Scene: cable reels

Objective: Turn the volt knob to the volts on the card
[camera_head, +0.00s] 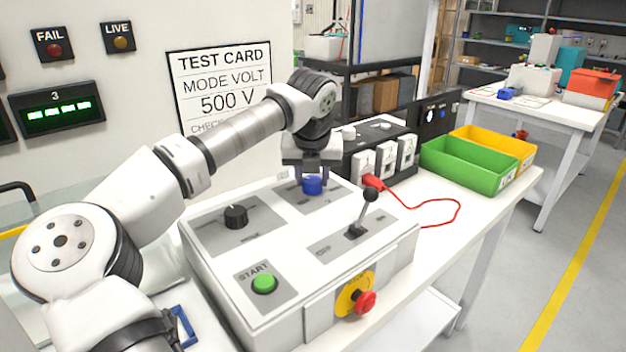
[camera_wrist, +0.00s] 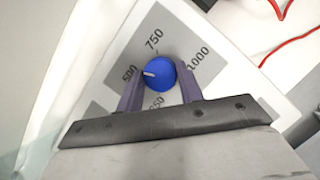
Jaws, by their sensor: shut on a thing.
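The volt knob (camera_head: 313,186) is a blue round knob on a grey label at the back of the white control box (camera_head: 215,275). It also shows in the wrist view (camera_wrist: 157,84), with 500, 750, 1000 and a partly hidden 250 mark around it. Its white pointer line points left, at about the 500 mark. My gripper (camera_head: 312,181) reaches down from above with its fingers on both sides of the knob, shut on it; its fingers also show in the wrist view (camera_wrist: 160,92). The test card (camera_head: 220,85) on the wall reads MODE VOLT, 500 V.
A black mode knob (camera_head: 236,216), a lever (camera_head: 366,205), a green START button (camera_head: 264,284) and a red emergency button (camera_head: 365,302) share the box. A red cable (camera_head: 445,201) lies to the right, near green (camera_head: 470,165) and yellow bins (camera_head: 505,146).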

